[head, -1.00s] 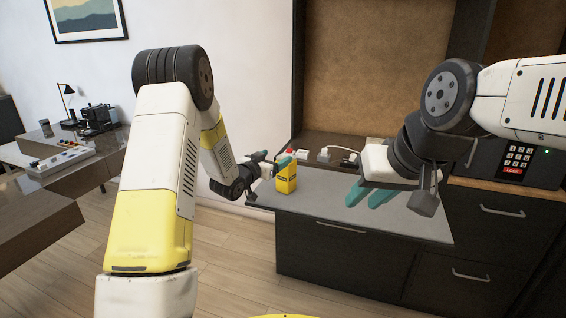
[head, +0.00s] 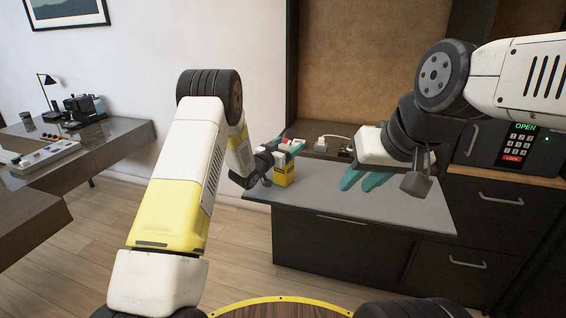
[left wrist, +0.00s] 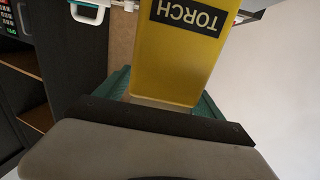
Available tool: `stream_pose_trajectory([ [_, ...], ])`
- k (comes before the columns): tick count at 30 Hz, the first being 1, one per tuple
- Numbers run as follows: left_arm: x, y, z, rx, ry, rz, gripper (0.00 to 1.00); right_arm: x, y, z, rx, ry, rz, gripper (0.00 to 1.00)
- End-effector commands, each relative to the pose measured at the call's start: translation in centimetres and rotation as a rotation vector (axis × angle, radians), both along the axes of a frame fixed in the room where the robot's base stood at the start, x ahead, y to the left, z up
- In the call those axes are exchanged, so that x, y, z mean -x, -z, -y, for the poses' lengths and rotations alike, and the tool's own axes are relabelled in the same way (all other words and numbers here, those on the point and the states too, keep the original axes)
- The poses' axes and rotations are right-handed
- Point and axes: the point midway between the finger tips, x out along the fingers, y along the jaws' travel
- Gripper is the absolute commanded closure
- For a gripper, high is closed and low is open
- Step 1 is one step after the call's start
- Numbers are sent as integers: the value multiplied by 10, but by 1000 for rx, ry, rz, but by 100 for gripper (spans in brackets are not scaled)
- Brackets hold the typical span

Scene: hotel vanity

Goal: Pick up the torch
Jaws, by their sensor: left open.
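The grey counter (head: 390,207) has bare room right of the torch. Behind it are a white socket piece (head: 320,145) and a cable. A keypad safe (head: 520,145) reading OPEN stands at the right. A desk with a lamp (head: 48,95) is far left.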

Motion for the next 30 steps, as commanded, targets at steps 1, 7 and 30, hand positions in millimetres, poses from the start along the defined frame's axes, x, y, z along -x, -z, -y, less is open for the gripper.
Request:
stream_pose_trajectory([
  [1,-2,0,1,-1,0,-1,22,0,0,0,0,0,0,70],
  [7,-2,0,1,0,-1,-1,22,0,0,0,0,0,0,70],
  [30,-2,-2,1,1,0,2,100,0,0,0,0,0,0,70],
])
